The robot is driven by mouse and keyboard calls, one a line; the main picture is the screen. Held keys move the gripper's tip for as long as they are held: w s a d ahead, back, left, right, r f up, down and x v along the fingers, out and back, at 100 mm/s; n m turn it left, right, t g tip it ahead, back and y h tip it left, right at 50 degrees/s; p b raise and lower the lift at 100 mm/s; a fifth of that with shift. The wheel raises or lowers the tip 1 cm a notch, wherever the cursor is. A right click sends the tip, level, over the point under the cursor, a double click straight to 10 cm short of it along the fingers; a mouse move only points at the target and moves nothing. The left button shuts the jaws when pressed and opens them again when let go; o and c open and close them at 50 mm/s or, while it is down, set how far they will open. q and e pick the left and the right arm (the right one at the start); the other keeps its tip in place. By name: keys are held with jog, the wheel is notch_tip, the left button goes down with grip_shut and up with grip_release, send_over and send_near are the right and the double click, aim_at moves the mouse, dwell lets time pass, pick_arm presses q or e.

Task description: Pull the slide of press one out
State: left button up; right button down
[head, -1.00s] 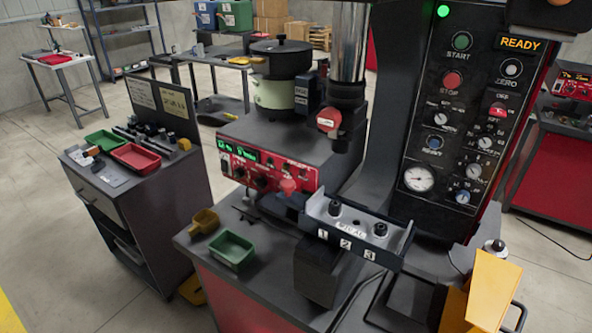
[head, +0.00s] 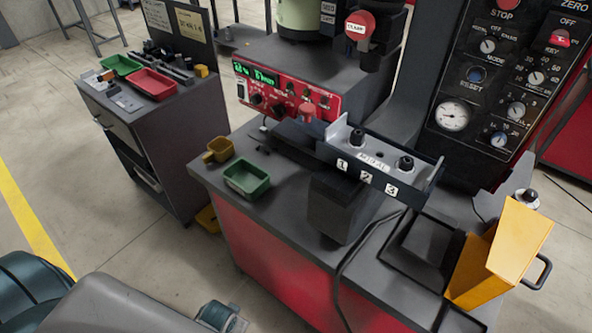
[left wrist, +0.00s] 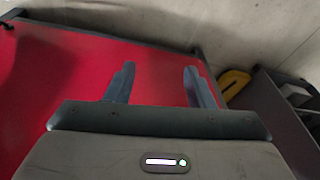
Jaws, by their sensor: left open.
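The slide (head: 362,172) of the press is a grey channel-shaped carrier with labels 1, 2, 3 on its front and two black knobs on top. It sits on a dark block above the bench, in front of the press column. The red control panel (head: 283,92) is behind it to the left. My left gripper (left wrist: 160,85) is open and empty in the left wrist view, with the red bench side (left wrist: 75,75) beyond its fingers. In the head view only parts of my left arm show at the bottom left. My right gripper is not in view.
A yellow chute (head: 520,240) is at the right, and a black cable crosses the bench front. A grey cart (head: 165,140) stands left.

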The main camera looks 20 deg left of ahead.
pick_arm(q)
jog(key=w+r+m+t+b, duration=0.1)
jog(key=w+r+t+b, duration=0.15)
jog(key=r, duration=1.65)
jog(key=w+a+r+m+t+y, duration=0.1)
jog(key=w+a+r+m+t, duration=0.2)
jog(key=w+r+m+t, duration=0.55)
jog(key=w+a+r+m+t, duration=0.35)
jog(key=w+r, duration=0.75)
jog(key=r, duration=0.4)
jog(key=d+r+m+g+h, duration=0.2)
jog(key=r+m+h, duration=0.3)
jog(key=m, duration=0.6)
jog(key=w+d+r+m+g+h, duration=0.1)
jog(key=d+r+m+g+h, duration=0.2)
jog(key=m, duration=0.9)
jog(key=w+d+r+m+g+h, duration=0.1)
jog(key=d+r+m+g+h, duration=0.1)
jog(key=r+m+h, duration=0.5)
jog(key=m+g+h, duration=0.1)
jog(key=m+h, duration=0.1)
jog(key=m, duration=0.2)
jog(key=shift+w+d+m+h, duration=0.2)
jog(key=shift+w+m+h, duration=0.05)
jog(key=shift+m+h, duration=0.05)
